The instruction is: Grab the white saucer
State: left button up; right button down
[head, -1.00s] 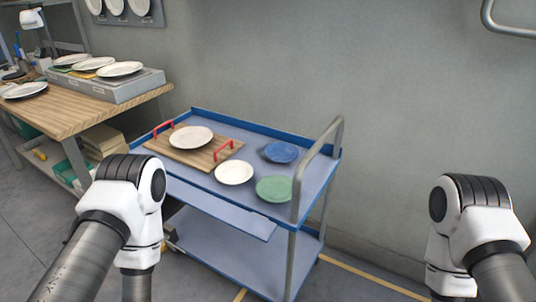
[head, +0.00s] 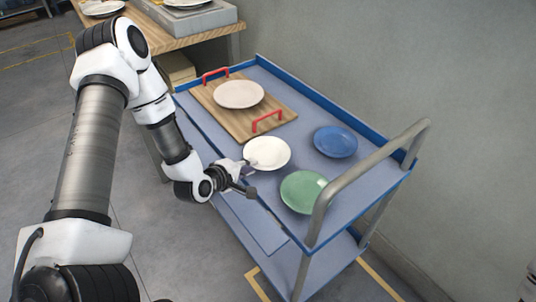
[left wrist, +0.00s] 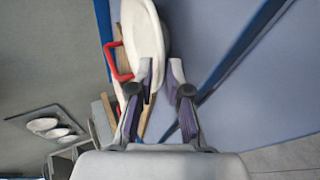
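The white saucer (head: 267,153) lies on the upper shelf of the blue cart (head: 345,200), beside the wooden board. My left gripper (head: 250,175) is at the saucer's near left rim, with its fingers apart. In the left wrist view a white dish, apparently the saucer (left wrist: 145,30), shows large and edge-on at the fingertips of my left gripper (left wrist: 162,72). The left finger overlaps it and its rim reaches towards the gap. I cannot tell whether either finger touches it. My right gripper is out of view.
The wooden board (head: 210,112) with red handles carries a pale plate (head: 239,94). A green plate (head: 303,191) and a blue plate (head: 336,141) lie close to the saucer. A metal rail (head: 370,170) rises at the cart's right end. A wooden workbench (head: 165,40) stands behind left.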

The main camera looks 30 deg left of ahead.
aim_at(267, 155)
pick_arm(q)
jog(key=x, duration=0.2)
jog(key=shift+w+f, duration=0.3)
jog(key=shift+r, duration=0.1)
jog(key=shift+s, duration=0.1)
grip_shut()
jog(key=shift+r, duration=0.1)
